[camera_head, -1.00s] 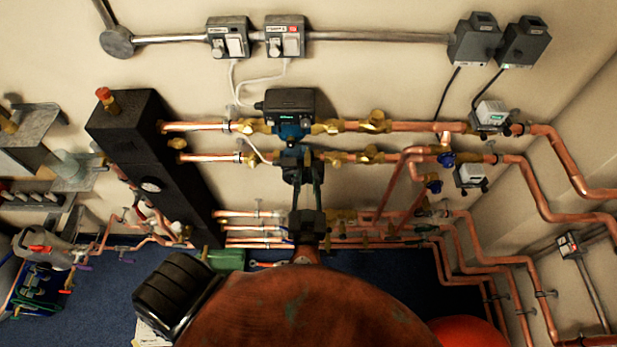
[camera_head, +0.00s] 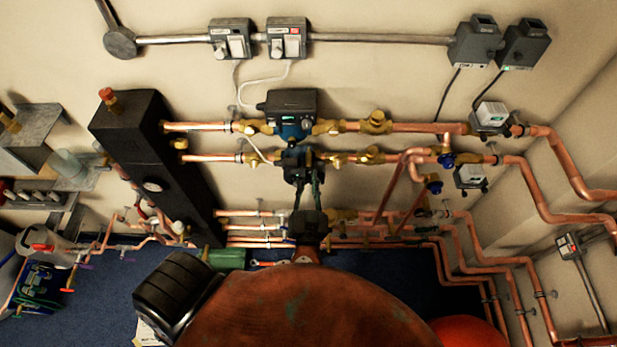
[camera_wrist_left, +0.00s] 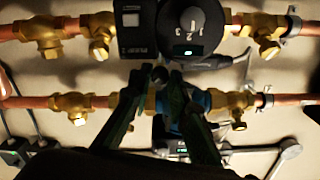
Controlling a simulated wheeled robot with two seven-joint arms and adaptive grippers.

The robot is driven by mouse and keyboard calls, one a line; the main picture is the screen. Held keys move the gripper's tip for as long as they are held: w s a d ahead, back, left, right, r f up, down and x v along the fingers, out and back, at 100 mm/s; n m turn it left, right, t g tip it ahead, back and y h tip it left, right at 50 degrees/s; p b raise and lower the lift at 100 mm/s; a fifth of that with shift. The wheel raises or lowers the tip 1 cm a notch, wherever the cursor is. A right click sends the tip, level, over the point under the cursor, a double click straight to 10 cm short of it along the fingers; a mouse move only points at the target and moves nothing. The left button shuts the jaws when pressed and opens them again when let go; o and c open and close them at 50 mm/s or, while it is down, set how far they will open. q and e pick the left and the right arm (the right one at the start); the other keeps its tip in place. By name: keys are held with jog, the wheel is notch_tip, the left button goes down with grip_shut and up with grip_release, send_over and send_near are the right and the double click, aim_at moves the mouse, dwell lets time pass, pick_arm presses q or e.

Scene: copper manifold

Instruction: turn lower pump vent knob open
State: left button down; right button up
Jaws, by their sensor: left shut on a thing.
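The lower pump (camera_head: 296,158) is a dark body with a blue part on the lower copper pipe, below the upper pump (camera_head: 291,112). My left gripper (camera_head: 300,176) reaches up to its front from below. In the left wrist view, its two dark fingers (camera_wrist_left: 161,74) come together at the pump's front. They are shut on a small dark vent knob (camera_wrist_left: 161,73), which is mostly hidden between the fingertips. I cannot read the knob's angle. My right gripper is not in view.
Brass valves (camera_head: 370,155) and copper pipes (camera_head: 210,158) flank the lower pump. A tall black header (camera_head: 150,165) stands to the left. More pipes run below, near the wall.

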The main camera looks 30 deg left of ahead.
pick_arm(q)
jog(key=m+p, duration=0.1)
jog(key=m, duration=0.3)
jog(key=shift+r+m+p, duration=0.1)
jog(key=shift+m+p, duration=0.9)
jog(key=shift+m, duration=1.2)
jog(key=c, duration=1.8)
grip_release()
jog(key=v, duration=0.7)
jog(key=shift+s+d, duration=0.15)
jog(key=shift+s, duration=0.1)
